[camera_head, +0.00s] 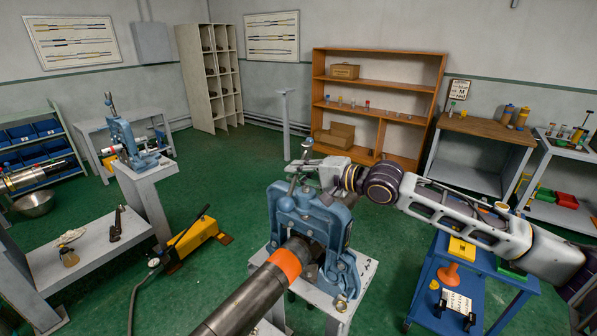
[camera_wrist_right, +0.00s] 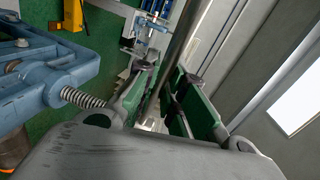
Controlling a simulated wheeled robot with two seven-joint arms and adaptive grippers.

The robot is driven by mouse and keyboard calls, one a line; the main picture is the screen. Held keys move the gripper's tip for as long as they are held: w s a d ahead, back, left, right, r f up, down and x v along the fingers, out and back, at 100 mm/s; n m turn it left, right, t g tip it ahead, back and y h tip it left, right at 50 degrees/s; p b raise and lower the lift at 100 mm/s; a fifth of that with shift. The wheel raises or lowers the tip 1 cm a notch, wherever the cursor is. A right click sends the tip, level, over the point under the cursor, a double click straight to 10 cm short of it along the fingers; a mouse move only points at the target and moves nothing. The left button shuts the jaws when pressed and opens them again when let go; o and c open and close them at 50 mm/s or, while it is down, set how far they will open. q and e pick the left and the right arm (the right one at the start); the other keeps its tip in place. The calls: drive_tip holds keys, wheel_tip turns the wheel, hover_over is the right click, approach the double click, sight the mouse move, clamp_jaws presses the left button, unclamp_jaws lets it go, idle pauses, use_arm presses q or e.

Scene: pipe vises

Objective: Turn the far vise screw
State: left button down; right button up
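The near blue vise (camera_head: 295,212) stands on a grey stand at the centre, around a dark pipe (camera_head: 245,300) with an orange band. The far blue vise (camera_head: 122,133) stands on a grey pedestal at the left; it also shows small in the right wrist view (camera_wrist_right: 152,22). My right gripper (camera_head: 305,178) is at the top of the near vise, beside its screw. In the right wrist view its green-padded fingers (camera_wrist_right: 170,98) are apart, with a metal bar (camera_wrist_right: 180,50) between them; contact is unclear.
A yellow pump (camera_head: 192,238) lies on the floor between the vises. A blue cart (camera_head: 480,290) stands at the right, under my right arm. A low grey bench (camera_head: 95,248) is at the left. Shelves line the back wall. Green floor is clear behind the near vise.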

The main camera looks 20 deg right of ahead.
use_arm(q)
drive_tip(key=shift+w+a+f, duration=0.1)
drive_tip(key=shift+a+f, duration=0.05)
use_arm(e)
drive_tip(key=shift+a+f, duration=0.15)
drive_tip(key=shift+a, duration=0.1)
clamp_jaws()
use_arm(q)
drive_tip(key=shift+a, duration=0.1)
use_arm(e)
drive_tip(key=shift+a, duration=0.15)
use_arm(q)
drive_tip(key=shift+w+a+f+b, duration=0.15)
drive_tip(key=shift+f+b, duration=0.05)
drive_tip(key=shift+b, duration=0.2)
use_arm(e)
drive_tip(key=shift+w+a+m+t+h, duration=0.15)
drive_tip(key=shift+m+t+h, duration=0.15)
drive_tip(key=shift+h, duration=0.2)
drive_tip(key=shift+a+f, duration=0.1)
use_arm(q)
drive_tip(key=shift+w+a+f, duration=0.1)
drive_tip(key=shift+a+f, duration=0.05)
drive_tip(key=shift+f, duration=0.05)
drive_tip(key=shift+f+b, duration=0.1)
drive_tip(key=shift+b, duration=0.2)
use_arm(e)
drive_tip(key=shift+w+a+m+t+h, duration=0.2)
drive_tip(key=shift+a+m+t+h, duration=0.1)
drive_tip(key=shift+a+m+h, duration=0.15)
